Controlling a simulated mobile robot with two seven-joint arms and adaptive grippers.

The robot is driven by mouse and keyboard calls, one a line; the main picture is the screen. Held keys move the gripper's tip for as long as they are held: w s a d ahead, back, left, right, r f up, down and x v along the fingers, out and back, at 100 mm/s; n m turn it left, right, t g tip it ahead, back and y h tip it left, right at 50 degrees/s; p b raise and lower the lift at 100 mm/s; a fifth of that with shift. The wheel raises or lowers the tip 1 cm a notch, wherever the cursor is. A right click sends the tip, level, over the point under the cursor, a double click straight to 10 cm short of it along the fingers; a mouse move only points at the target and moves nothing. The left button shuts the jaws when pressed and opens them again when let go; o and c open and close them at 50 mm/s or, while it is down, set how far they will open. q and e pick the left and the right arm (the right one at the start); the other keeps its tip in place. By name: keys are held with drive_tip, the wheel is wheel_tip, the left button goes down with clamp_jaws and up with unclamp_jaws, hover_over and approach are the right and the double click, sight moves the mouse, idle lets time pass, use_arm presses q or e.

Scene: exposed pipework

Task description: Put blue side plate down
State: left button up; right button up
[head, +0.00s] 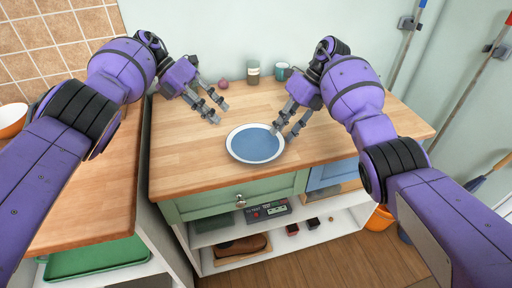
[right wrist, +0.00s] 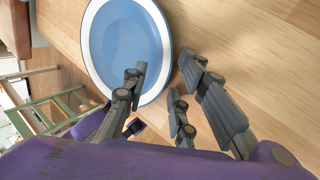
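The blue side plate (head: 254,144), blue with a white rim, lies flat on the wooden countertop (head: 190,165) near its front edge. It also shows at the top of the right wrist view (right wrist: 122,40). My right gripper (head: 284,131) is at the plate's right side, its fingers pointing down. In the right wrist view its fingers (right wrist: 163,68) are spread, one over the plate's rim and the others beyond it, with a gap between. I cannot tell whether any finger touches the rim. My left gripper (head: 219,112) is open and empty above the counter, behind and left of the plate.
A jar (head: 253,72), a teal mug (head: 282,71) and a small purplish round item (head: 223,84) stand along the back wall. An orange bowl (head: 12,120) sits on the left counter. The counter right of the plate is clear.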

drive_tip(key=v, duration=1.2)
drive_tip(key=shift+r, duration=0.1)
